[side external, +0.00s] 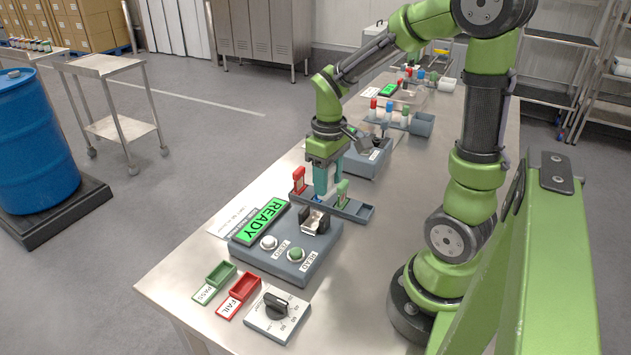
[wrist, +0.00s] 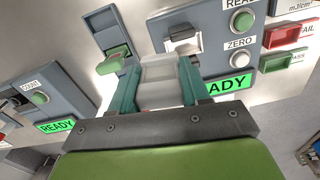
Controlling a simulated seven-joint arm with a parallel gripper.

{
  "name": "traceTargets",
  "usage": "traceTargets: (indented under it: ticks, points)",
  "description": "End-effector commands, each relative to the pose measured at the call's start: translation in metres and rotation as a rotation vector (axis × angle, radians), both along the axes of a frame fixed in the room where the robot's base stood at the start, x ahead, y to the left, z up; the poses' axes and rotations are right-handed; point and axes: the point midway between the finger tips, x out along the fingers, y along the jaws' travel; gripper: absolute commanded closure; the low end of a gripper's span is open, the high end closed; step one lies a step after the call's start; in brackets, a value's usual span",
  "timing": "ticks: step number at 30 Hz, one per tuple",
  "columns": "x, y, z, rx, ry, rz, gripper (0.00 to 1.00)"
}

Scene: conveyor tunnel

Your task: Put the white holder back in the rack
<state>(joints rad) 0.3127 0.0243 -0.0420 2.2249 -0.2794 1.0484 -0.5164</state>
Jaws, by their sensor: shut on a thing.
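My gripper (side external: 323,192) points down over the near grey-blue rack (side external: 362,212) in the side view. Its teal fingers are shut on the white holder (wrist: 162,80), which shows pale between them in the wrist view. In the side view the fingers mostly hide the holder, so I cannot tell whether it touches the rack. A red holder (side external: 299,178) stands in the rack left of the fingers and a green holder (side external: 343,190) right of them. The green holder also shows in the wrist view (wrist: 115,60). A bit of blue (side external: 319,198) shows low by the fingers.
A reader (side external: 325,244) with a lit READY display (side external: 265,220) and two buttons stands in front of the rack. Green (side external: 221,274) and red (side external: 244,286) trays and a dial box (side external: 278,312) lie nearer. Another device (side external: 368,160) and rack (side external: 422,124) stand behind.

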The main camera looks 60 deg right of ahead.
Motion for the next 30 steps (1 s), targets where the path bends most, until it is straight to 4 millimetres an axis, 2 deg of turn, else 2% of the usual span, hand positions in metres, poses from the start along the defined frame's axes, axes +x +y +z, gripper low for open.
traceTargets:
  ticks: [1, 3, 6, 10, 15, 19, 30]
  points:
    - [-0.009, -0.018, -0.002, 0.001, 0.002, -0.045, 1.00]
    - [-0.022, -0.040, -0.004, 0.002, 0.002, -0.072, 1.00]
    - [-0.041, -0.065, -0.007, 0.004, 0.003, -0.075, 1.00]
    - [-0.061, -0.085, -0.011, 0.003, 0.000, -0.017, 1.00]
    - [-0.063, -0.087, -0.014, 0.000, -0.003, 0.099, 1.00]
    - [-0.062, -0.087, -0.021, 0.000, -0.002, 0.124, 1.00]
    - [-0.062, -0.086, -0.060, 0.000, -0.002, 0.122, 1.00]
